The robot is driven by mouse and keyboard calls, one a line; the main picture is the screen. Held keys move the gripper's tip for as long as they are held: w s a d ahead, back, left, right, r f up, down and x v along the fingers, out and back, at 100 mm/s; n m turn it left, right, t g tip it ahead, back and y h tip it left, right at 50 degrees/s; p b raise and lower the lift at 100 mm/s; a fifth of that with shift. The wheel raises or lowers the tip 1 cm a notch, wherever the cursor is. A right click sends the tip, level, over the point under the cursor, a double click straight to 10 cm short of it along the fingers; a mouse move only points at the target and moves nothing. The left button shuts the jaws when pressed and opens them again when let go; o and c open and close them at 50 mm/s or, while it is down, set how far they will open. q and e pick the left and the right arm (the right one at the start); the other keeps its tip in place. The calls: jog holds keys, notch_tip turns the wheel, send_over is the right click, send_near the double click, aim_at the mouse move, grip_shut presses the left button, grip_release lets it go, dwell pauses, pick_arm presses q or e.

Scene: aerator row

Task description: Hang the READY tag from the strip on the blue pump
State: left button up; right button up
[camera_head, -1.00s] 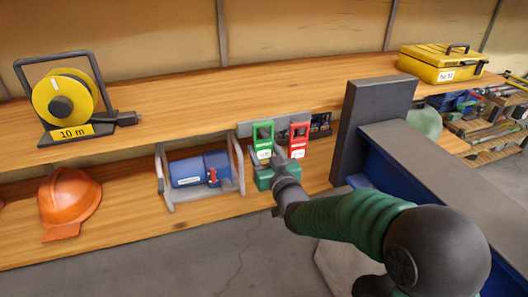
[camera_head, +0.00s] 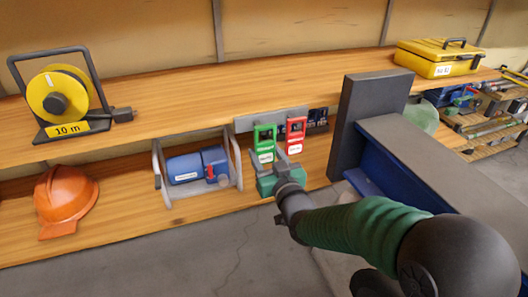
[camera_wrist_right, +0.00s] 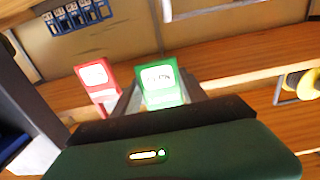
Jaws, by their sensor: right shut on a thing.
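The blue pump (camera_head: 185,168) sits in a grey frame on the lower shelf, left of my right gripper. A grey strip (camera_head: 243,123) runs along the upper shelf's edge. In front of it a green tag (camera_head: 264,138) and a red tag (camera_head: 296,132) show side by side, each with a white label too small to read surely. My right gripper (camera_head: 271,159) is shut on the green tag, low down. In the right wrist view the green tag (camera_wrist_right: 162,83) stands between the fingers, the red tag (camera_wrist_right: 96,78) to its left. I cannot tell whether the green tag still touches the strip.
A dark upright panel (camera_head: 364,125) stands close right of the tags. An orange helmet (camera_head: 66,202) lies left of the pump. A yellow reel (camera_head: 60,98) and a yellow case (camera_head: 440,62) stand on the upper shelf (camera_head: 215,90).

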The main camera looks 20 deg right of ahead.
jog(key=shift+s+d, duration=0.1)
jog(key=shift+s, duration=2.2)
jog(key=s+f+p, duration=0.6)
jog(key=f+p, duration=0.5)
jog(key=f, duration=0.2)
notch_tip(320, 180, up, 37)
jog(key=p, duration=3.7)
jog(key=shift+s+r+h+p, duration=0.15)
jog(key=shift+s+h+p, duration=0.15)
jog(key=shift+p, duration=0.05)
